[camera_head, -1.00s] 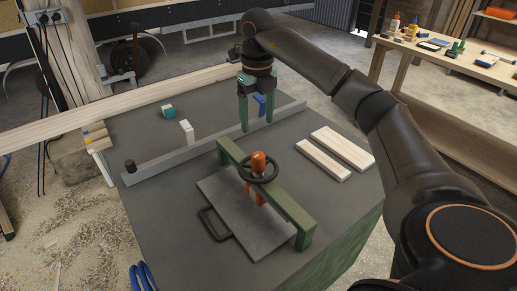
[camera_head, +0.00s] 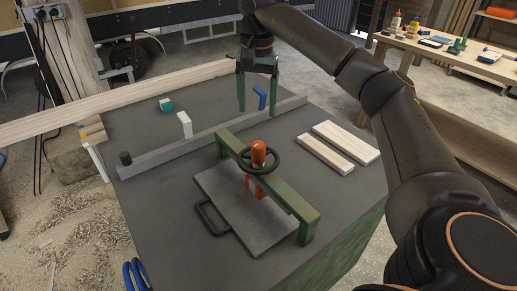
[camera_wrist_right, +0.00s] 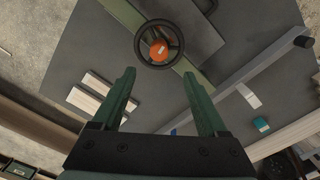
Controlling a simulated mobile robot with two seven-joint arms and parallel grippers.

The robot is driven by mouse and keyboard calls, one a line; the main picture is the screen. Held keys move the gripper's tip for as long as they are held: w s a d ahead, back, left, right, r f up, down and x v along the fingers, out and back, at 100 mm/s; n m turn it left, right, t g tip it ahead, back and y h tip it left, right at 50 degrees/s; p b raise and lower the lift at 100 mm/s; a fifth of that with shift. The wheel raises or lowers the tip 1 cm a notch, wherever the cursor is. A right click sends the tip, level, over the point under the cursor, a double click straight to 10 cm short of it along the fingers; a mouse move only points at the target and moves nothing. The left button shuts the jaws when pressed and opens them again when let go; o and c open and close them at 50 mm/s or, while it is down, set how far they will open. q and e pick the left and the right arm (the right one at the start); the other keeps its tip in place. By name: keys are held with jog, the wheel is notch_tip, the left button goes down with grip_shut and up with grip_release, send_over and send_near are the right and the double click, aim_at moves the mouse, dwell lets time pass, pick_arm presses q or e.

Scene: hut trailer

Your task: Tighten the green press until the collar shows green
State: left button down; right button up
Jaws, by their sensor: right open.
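The green press (camera_head: 302,207) stands on the grey bench top, its beam spanning a grey plate. A black handwheel (camera_head: 279,171) with an orange hub (camera_head: 259,151) sits on top of the beam. An orange-red part (camera_head: 251,184) shows below the beam; I cannot make out a separate collar. My right gripper (camera_head: 257,107) is open and empty, pointing down behind the press, apart from the wheel. In the right wrist view the handwheel (camera_wrist_right: 137,42) and orange hub (camera_wrist_right: 158,50) lie beyond the open fingertips (camera_wrist_right: 158,78). My left gripper is not in view.
A grey fence (camera_head: 215,136) crosses the bench behind the press, with a white block (camera_head: 184,124) and a blue block (camera_head: 262,99) by it. A teal block (camera_head: 166,105) lies farther back. Two pale boards (camera_head: 347,142) lie right of the press. The plate has a handle (camera_head: 208,222).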

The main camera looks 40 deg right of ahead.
aim_at(259, 144)
notch_tip(259, 144, down, 11)
jog(key=n+b, duration=0.1)
jog(key=n, duration=0.3)
jog(key=n+b, duration=0.1)
jog(key=n, duration=0.4)
jog(key=shift+s+d+f, duration=0.1)
jog(key=shift+s+f, duration=0.05)
jog(key=shift+f, duration=0.6)
grip_shut()
